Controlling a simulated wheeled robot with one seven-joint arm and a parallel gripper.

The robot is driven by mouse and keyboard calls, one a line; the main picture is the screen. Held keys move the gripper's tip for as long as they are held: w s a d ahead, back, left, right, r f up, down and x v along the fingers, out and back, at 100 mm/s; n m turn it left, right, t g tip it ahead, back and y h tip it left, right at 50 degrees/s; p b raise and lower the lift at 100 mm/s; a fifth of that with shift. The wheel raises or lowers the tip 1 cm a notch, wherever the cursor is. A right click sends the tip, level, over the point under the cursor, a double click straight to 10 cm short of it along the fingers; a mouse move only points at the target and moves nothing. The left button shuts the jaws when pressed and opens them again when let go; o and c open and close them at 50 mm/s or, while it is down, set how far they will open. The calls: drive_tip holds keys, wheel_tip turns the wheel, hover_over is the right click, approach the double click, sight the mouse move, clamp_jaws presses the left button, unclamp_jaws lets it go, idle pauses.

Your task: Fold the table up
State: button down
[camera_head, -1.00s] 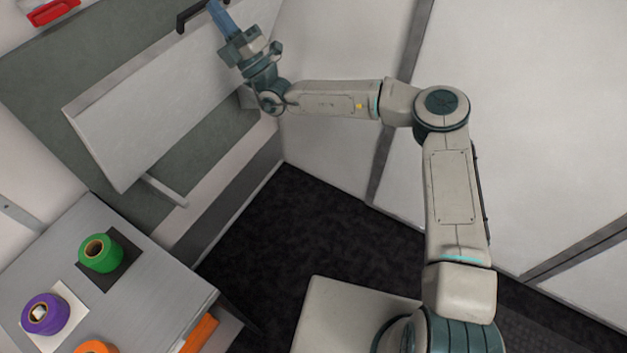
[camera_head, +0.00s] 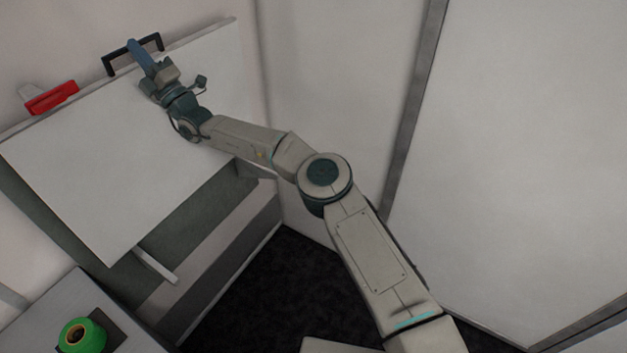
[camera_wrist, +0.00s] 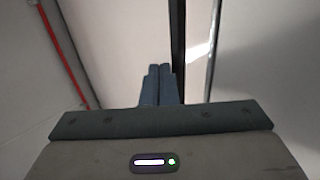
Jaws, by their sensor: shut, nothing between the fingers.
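The table is a white folding panel (camera_head: 95,165) at the left in the head view. It stands steeply tilted against a grey-green wall recess (camera_head: 205,205), its top edge close to the red catch (camera_head: 52,97). A pale support bar (camera_head: 157,265) sticks out below the panel. A black handle (camera_head: 108,66) shows at the panel's top edge. My gripper (camera_head: 132,44) is shut and empty, at the panel's upper edge beside the handle; I cannot tell whether it touches either. In the wrist view, the blue fingers (camera_wrist: 159,70) are together with nothing between them.
A grey side table (camera_head: 45,315) with a green tape roll (camera_head: 82,336) stands at the lower left. White wall panels (camera_head: 530,150) with a grey strip (camera_head: 412,95) are on the right. Dark floor (camera_head: 265,290) below is clear.

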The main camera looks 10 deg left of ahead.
drive_tip(key=shift+w+a+r, duration=0.15)
drive_tip(key=shift+w+a, duration=0.1)
drive_tip(key=shift+a, duration=0.1)
drive_tip(key=shift+s+a, duration=0.1)
idle(0.6)
drive_tip(key=s+d+b, duration=0.2)
drive_tip(key=d, duration=0.4)
drive_tip(key=s+d+b, duration=0.2)
drive_tip(key=d+b, duration=0.1)
drive_tip(key=d, duration=0.4)
drive_tip(key=shift+s+d+b, duration=0.2)
drive_tip(key=shift+s+b, duration=0.1)
drive_tip(key=shift+b, duration=0.05)
